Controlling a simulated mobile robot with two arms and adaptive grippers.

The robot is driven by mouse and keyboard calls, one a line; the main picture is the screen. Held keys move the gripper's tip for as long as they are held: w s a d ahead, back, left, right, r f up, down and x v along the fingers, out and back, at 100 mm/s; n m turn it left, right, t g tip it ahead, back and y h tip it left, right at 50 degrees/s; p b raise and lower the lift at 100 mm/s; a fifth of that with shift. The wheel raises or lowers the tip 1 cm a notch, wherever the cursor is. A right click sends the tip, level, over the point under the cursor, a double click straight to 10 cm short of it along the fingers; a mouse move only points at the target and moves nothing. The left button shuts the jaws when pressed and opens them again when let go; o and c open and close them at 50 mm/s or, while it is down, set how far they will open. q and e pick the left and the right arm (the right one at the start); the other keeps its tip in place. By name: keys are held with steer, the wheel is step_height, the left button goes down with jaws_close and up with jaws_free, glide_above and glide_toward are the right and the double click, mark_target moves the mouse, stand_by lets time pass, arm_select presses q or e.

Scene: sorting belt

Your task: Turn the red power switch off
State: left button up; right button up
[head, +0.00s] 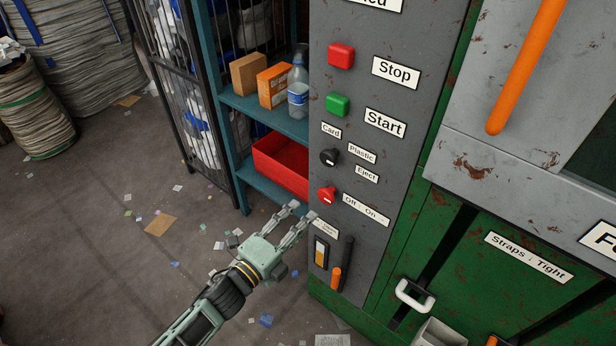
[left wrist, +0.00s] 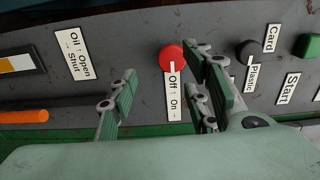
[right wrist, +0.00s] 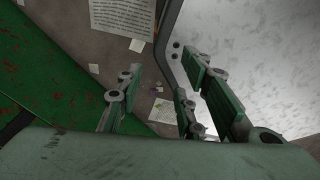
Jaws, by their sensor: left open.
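The red power switch (head: 326,195) is a round red knob on the grey control panel (head: 375,100), with an "Off : On" label (head: 366,210) beside it. My left gripper (head: 305,214) is open, with its fingers pointing at the panel just left of and below the knob. In the left wrist view the red knob (left wrist: 171,57) shows beyond the two fingers, nearer the right finger. It appears clear of the fingers, but the exact gap cannot be told. My right gripper (right wrist: 155,98) is open and empty in the right wrist view. It is not in the head view.
Above the knob are a black selector knob (head: 329,157), a green Start button (head: 338,104) and a red Stop button (head: 341,56). Below are a yellow gauge (head: 321,253) and an orange lever (head: 337,278). A blue shelf (head: 270,120) stands left of the panel.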

mark_target(324, 201)
arm_select(q)
steer(key=w+d, duration=0.1)
steer(key=w+d+r, duration=0.1)
steer(key=d, duration=0.1)
steer(key=shift+w+r, duration=0.2)
steer(key=shift+w, duration=0.15)
steer(key=x, duration=0.2)
steer(key=shift+w+d+f, duration=0.1)
steer(key=shift+w+f, duration=0.15)
steer(key=shift+w+d, duration=0.15)
steer(key=shift+w, duration=0.1)
steer(key=shift+w+d, duration=0.1)
steer(key=shift+w, duration=0.05)
steer(key=shift+f, duration=0.1)
steer(key=c, duration=1)
arm_select(e)
steer(key=shift+s+d+r, duration=0.1)
steer(key=shift+s+r, duration=0.05)
steer(key=shift+s, duration=0.9)
